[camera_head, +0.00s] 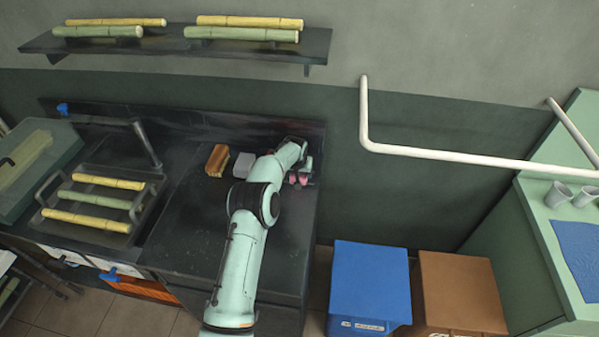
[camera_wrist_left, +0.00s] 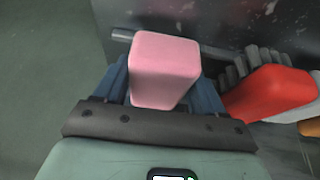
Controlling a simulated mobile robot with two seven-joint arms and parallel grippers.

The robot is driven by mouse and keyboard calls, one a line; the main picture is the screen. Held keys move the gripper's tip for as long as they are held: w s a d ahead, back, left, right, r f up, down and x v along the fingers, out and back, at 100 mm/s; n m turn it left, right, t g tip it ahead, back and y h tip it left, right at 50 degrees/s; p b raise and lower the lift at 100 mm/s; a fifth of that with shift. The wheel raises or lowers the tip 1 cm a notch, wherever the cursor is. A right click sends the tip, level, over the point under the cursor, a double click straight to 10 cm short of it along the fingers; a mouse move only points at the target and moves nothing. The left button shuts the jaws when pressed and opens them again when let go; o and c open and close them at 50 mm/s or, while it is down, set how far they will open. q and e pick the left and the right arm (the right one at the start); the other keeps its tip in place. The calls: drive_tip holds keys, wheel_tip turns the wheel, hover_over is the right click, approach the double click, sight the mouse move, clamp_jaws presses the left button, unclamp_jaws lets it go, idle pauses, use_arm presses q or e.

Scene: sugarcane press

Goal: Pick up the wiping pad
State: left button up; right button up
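A pink block-shaped pad, which I take to be the wiping pad, stands between the fingers of my left gripper. In the left wrist view the pad (camera_wrist_left: 165,70) fills the space between the two blue fingers of my left gripper (camera_wrist_left: 163,85). No clear gap shows on either side, but I cannot tell whether the fingers press on it. In the head view my left gripper (camera_head: 300,172) is at the far right end of the dark counter (camera_head: 190,235), with pink showing at its tip. My right gripper is not in view.
A red object (camera_wrist_left: 270,92) lies close right of my fingers. A grey block (camera_head: 244,165) and a brown-orange block (camera_head: 217,160) stand left of my wrist. A wall shelf (camera_head: 170,43) holds canes above. A blue box (camera_head: 370,285) stands on the floor to the right.

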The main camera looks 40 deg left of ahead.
use_arm(q)
drive_tip(key=c, duration=0.3)
drive_tip(key=shift+r+p, duration=0.95)
drive_tip(key=shift+r, duration=9.1)
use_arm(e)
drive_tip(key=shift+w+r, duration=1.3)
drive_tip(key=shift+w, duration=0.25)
